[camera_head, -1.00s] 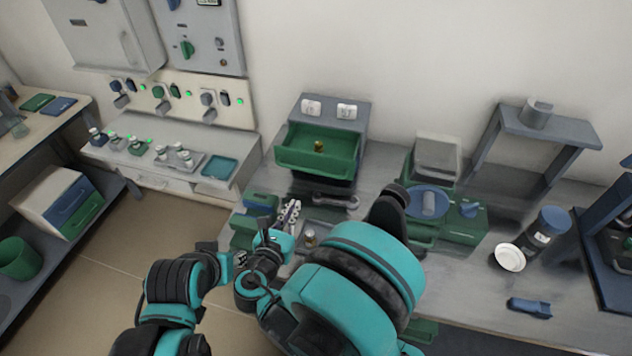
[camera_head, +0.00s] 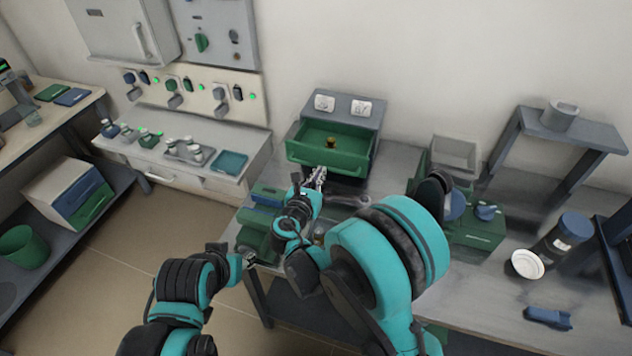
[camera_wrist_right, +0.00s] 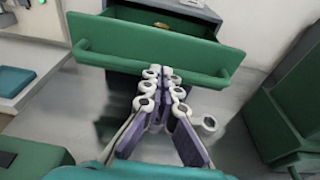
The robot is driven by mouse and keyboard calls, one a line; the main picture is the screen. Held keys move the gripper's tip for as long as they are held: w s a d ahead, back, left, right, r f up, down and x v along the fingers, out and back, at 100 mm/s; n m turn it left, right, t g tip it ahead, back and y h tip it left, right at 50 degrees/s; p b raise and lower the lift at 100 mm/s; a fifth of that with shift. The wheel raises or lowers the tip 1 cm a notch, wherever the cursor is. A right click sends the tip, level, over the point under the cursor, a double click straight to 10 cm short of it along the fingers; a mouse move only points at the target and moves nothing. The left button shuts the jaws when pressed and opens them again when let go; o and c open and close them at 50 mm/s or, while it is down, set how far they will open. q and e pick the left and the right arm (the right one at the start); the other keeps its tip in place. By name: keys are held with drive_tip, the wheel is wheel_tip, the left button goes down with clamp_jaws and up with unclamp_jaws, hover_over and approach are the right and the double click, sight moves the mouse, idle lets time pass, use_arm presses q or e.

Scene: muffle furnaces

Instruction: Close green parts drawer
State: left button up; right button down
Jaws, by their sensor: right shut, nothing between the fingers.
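The green parts drawer (camera_head: 324,155) stands pulled out of a grey cabinet (camera_head: 345,106) at the back of the bench, with a small brass-coloured part (camera_head: 331,142) inside. My right gripper (camera_head: 319,176) is shut and empty, just in front of and below the drawer front. In the right wrist view the drawer front (camera_wrist_right: 150,52) spans the top, and the right fingertips (camera_wrist_right: 161,74) overlap its lower edge; I cannot tell whether they touch. My left gripper (camera_head: 249,259) is a small, partly hidden shape at the bench's left front edge; its jaws are unclear.
A green box (camera_head: 478,236) with blue items stands to the right. Green and blue boxes lie left of my right arm. Bare bench shows in front of the shelf stand.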

sight(332, 146)
drive_tip(key=shift+w, duration=0.1)
drive_tip(key=x, duration=0.4)
drive_tip(key=r+x, duration=0.1)
drive_tip(key=x, duration=0.3)
drive_tip(key=r+x, duration=0.1)
drive_tip(key=x, duration=0.3)
drive_tip(key=shift+w+d+r, duration=0.1)
drive_tip(key=shift+w+r, duration=0.1)
drive_tip(key=shift+w, duration=0.05)
use_arm(q)
drive_tip(key=shift+s+f, duration=0.1)
drive_tip(key=shift+f, duration=0.05)
